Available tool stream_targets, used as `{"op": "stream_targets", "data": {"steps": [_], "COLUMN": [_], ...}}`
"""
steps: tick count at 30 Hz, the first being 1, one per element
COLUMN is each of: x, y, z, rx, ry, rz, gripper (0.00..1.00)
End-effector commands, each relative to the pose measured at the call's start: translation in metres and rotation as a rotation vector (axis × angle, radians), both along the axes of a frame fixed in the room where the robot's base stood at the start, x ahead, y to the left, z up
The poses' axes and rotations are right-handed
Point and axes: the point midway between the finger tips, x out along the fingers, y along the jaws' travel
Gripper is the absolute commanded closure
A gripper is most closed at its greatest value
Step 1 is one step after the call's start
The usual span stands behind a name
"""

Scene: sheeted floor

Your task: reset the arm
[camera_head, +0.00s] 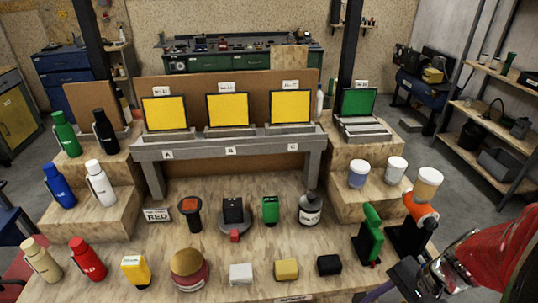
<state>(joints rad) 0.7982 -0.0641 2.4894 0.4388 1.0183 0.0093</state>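My arm comes in at the lower right as a red link with a metallic wrist part. My gripper (408,280) shows as a dark shape at the right front edge of the wooden bench (215,257). It is to the right of and nearer than the small black block (329,265). It is below the green tool (370,236) and the orange and black tool (411,230). Its fingers are partly cut off and dark, so I cannot tell whether it is open or shut. I see nothing clearly held in it.
Bottles stand on left steps, including a red one (88,259). Several small items line the front, including a yellow block (286,270). A grey raised shelf (230,146) holds yellow screens. Bare wood lies between the rows.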

Motion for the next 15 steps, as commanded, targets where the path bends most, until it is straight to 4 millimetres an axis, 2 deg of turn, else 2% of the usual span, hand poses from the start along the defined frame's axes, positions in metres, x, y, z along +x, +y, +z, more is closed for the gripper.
{"op": "stream_targets", "data": {"steps": [8, 15], "x": [0.01, 0.025], "y": [0.003, 0.014], "z": [0.035, 0.073], "rx": [-0.272, -0.477], "ry": [-0.087, -0.194], "rz": [0.306, 0.536], "gripper": [0.54, 0.54]}}
